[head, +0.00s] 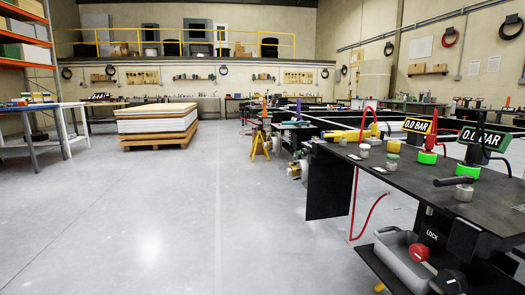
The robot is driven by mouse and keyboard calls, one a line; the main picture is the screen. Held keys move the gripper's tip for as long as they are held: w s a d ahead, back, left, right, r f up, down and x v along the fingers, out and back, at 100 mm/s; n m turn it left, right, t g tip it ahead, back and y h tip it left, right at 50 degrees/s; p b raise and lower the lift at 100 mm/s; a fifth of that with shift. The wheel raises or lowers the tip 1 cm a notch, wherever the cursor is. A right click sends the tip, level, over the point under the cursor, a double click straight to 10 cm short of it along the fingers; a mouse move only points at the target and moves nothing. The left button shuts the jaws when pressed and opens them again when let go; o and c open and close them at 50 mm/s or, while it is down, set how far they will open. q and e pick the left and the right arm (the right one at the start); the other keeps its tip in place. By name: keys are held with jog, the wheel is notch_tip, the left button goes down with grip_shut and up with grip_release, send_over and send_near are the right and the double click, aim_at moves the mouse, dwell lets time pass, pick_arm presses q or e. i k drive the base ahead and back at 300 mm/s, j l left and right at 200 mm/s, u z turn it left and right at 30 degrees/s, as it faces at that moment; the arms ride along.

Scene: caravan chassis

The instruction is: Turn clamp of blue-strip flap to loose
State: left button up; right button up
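I cannot make out a flap with a blue strip in the head view, and I cannot tell which part is its clamp. A black lever handle (457,181) sits on a light round base on the black worktop at the right. Neither of my grippers shows in this view.
The black worktop (400,178) fills the right side, with two 0.0 BAR displays (417,125) and a grey bin (403,262) below. A red hose (370,217) hangs at its left edge. A stack of boards (157,121) stands further back. The grey floor (150,220) is clear.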

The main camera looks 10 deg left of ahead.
aim_at(304, 153)
jog(key=i+j+u, duration=0.1)
jog(key=i+u, duration=0.25)
jog(key=i, duration=1.25)
